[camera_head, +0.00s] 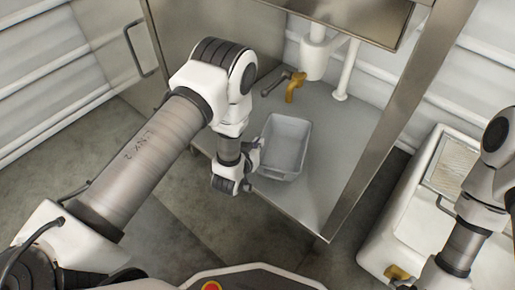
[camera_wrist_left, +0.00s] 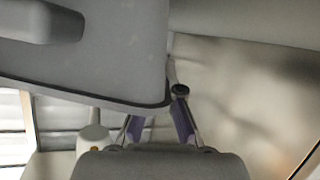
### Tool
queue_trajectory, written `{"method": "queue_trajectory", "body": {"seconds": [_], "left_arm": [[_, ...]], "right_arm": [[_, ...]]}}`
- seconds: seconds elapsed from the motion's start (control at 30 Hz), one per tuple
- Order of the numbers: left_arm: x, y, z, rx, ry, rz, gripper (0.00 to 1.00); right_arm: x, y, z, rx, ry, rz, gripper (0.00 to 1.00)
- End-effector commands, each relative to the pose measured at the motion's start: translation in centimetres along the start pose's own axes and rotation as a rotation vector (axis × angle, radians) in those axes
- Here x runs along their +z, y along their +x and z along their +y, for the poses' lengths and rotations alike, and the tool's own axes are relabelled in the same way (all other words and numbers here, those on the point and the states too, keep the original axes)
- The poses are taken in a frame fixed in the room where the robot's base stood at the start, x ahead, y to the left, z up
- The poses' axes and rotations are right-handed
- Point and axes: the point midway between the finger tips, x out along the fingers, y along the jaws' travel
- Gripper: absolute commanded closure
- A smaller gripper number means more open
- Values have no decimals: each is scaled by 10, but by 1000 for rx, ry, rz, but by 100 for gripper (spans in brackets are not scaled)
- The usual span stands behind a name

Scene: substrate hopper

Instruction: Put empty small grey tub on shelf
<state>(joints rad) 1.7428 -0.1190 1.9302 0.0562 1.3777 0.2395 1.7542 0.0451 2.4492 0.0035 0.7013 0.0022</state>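The small grey tub (camera_head: 286,144) sits upright on the steel shelf (camera_head: 338,152) under the hopper, and its inside looks empty. In the left wrist view the tub (camera_wrist_left: 100,60) fills the upper left, very close. My left gripper (camera_head: 256,156) is at the tub's left side in the head view. In the left wrist view its two purple-padded fingers (camera_wrist_left: 158,118) stand apart, at the tub's edge; one fingertip is partly hidden by the tub. I cannot tell whether they touch it.
A steel post (camera_head: 385,115) rises at the shelf's right. A white bin (camera_head: 425,210) stands on the floor at right. The shelf right of the tub is clear.

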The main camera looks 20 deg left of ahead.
Motion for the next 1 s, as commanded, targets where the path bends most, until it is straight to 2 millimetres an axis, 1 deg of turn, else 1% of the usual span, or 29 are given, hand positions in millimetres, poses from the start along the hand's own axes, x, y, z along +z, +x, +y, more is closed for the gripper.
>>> {"method": "queue_trajectory", "body": {"seconds": [0.03, 0.2, 0.23, 0.27, 0.3, 0.57, 0.67, 0.77, 0.87, 1.0], "left_arm": [[-2, -1, 0, 0, 0, 0, 100], [0, 0, 0, 0, 0, 0, 100], [1, 0, 0, 0, 0, -2, 93], [1, -1, 0, 0, 0, -2, 82], [1, -1, 0, 0, 0, -2, 69], [1, -1, 0, 0, 0, -2, 69], [-2, -4, 1, 0, 0, -2, 69], [-4, -18, 1, -1, 0, -5, 69], [-6, -42, 2, -1, 1, -8, 69], [-6, -80, 2, -1, 0, -8, 69]], "right_arm": [[0, -3, 0, 0, 0, 1, 60], [0, -2, 0, 0, 0, 1, 60], [0, -2, 0, 0, 0, 1, 60], [0, -2, 0, 0, 0, 1, 60], [0, -2, 0, 0, 0, 1, 60], [0, -2, 0, 0, 0, 0, 60], [0, -5, 0, 0, 0, 0, 60], [0, -14, 0, 0, -1, -1, 60], [1, -28, -1, -1, -4, -2, 60], [2, -45, -1, -1, -8, -5, 60]]}}
